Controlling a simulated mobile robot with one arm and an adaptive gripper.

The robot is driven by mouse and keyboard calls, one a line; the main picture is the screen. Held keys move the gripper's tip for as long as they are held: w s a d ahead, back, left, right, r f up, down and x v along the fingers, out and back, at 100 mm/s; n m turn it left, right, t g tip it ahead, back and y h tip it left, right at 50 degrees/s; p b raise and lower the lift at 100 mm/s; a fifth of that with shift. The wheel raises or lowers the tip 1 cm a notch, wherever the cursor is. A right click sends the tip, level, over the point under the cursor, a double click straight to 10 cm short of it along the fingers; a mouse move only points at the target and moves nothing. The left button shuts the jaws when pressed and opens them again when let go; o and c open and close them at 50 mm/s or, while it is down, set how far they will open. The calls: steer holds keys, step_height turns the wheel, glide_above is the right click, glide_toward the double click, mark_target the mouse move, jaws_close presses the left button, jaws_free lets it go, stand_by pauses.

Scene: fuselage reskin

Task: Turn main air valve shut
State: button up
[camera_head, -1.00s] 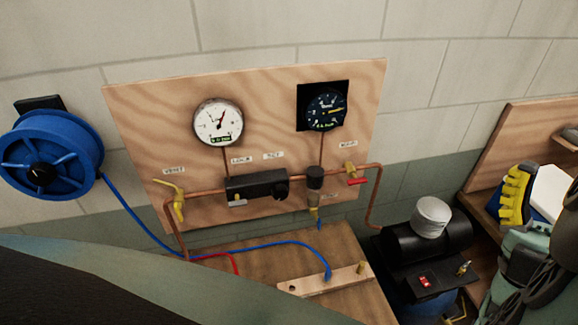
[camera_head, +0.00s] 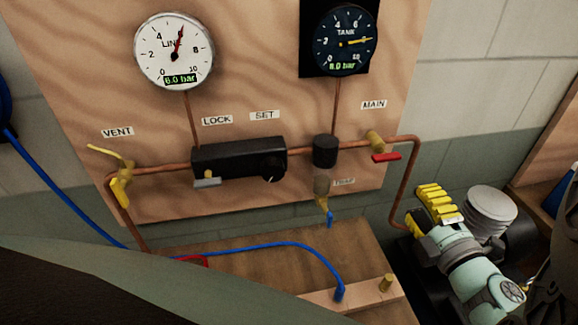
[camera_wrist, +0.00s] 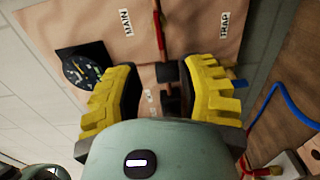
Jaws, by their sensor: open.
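The main air valve has a brass body (camera_head: 375,140) and a red lever (camera_head: 386,157) under the MAIN label (camera_head: 374,104). The lever lies roughly along the copper pipe. My gripper (camera_head: 432,201), with yellow ribbed fingers, is at the lower right of the valve in the head view, apart from it. In the wrist view my gripper (camera_wrist: 161,72) is open with nothing gripped. The red lever (camera_wrist: 160,30) shows there beyond the fingertips, near the MAIN label (camera_wrist: 125,21).
The wooden panel carries a line gauge (camera_head: 174,51), a tank gauge (camera_head: 345,40), a black regulator block (camera_head: 240,158) and a yellow vent valve (camera_head: 122,182). A drain valve (camera_head: 322,203) hangs below the pipe. A blue hose (camera_head: 270,244) crosses the bench. A compressor (camera_head: 492,208) stands at right.

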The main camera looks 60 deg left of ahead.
mark_target(389, 160)
steer(key=p+x, duration=0.5)
steer(key=x, duration=0.8)
steer(key=shift+a+r, duration=0.2)
steer(key=shift+a, duration=0.1)
steer(key=shift+p+x, duration=0.35)
steer(key=shift+x, duration=0.65)
steer(key=shift+f, duration=0.1)
steer(key=shift+d, duration=0.1)
jaws_close()
